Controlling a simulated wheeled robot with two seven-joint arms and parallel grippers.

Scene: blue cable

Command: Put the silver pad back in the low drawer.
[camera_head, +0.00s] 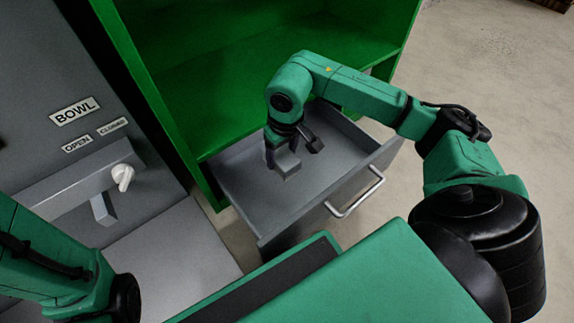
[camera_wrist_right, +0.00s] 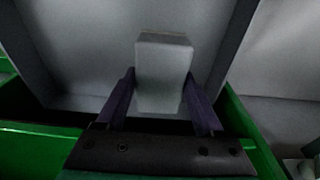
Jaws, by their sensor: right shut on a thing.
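The silver pad (camera_head: 287,164) is a small grey block. It is between the fingers of my right gripper (camera_head: 294,146), inside the outline of the open low drawer (camera_head: 302,221). In the right wrist view the pad (camera_wrist_right: 163,72) stands out between the two dark fingers of the gripper (camera_wrist_right: 162,100), which are shut on it. The grey drawer (camera_wrist_right: 78,45) fills much of the background there. I cannot tell whether the pad touches the drawer floor. My left arm shows at the lower left in the head view, but its gripper is out of the picture.
The drawer is pulled out of a green cabinet (camera_head: 210,75) and has a silver handle (camera_head: 354,194). A grey panel at the left carries BOWL, OPEN and CLOSED labels (camera_head: 75,110) and a white knob (camera_head: 122,176). Bare floor (camera_head: 480,80) lies at the right.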

